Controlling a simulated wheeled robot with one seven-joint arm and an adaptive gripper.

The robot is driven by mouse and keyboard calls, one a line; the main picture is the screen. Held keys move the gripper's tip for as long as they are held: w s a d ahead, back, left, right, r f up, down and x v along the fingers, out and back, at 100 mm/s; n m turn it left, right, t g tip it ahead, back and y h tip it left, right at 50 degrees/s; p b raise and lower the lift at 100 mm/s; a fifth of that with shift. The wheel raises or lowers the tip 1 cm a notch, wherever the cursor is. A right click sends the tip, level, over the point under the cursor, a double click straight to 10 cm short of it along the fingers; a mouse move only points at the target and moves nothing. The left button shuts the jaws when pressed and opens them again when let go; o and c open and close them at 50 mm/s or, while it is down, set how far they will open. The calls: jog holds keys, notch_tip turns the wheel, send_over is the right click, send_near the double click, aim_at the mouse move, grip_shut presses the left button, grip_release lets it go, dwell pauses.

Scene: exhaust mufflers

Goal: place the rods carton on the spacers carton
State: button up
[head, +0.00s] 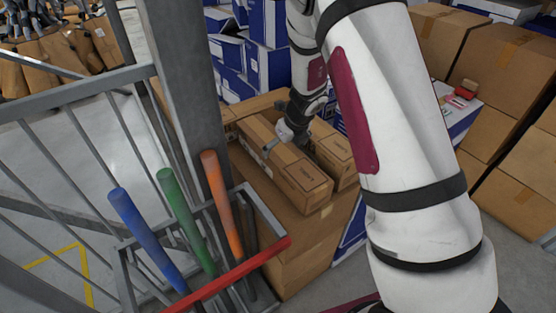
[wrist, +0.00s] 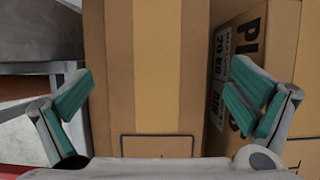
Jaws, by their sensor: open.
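Two long brown cartons lie side by side on a larger brown carton (head: 280,238). The left long carton (head: 285,172) is under my gripper (head: 280,138); the right one (head: 333,146) is close beside it. In the wrist view, my gripper (wrist: 160,98) is open, with its green-padded fingers at either side of a taped carton (wrist: 158,50). I see no firm grip on it. A second carton (wrist: 240,40) with partly hidden black print stands to the right. The print in the head view is too small to read, so I cannot tell which carton is rods or spacers.
A grey rail (head: 75,85) and post stand at left. A rack with a red bar (head: 235,277) holds blue, green and orange tubes (head: 175,205) close to the cartons. Blue-and-white boxes (head: 268,65) are stacked behind. More brown cartons (head: 510,60) are at right.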

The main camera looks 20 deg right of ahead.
jog(key=shift+b+x, duration=0.7)
jog(key=shift+x, duration=2.35)
jog(key=shift+s+a, duration=0.1)
jog(key=shift+s, duration=0.1)
jog(key=c, duration=1.8)
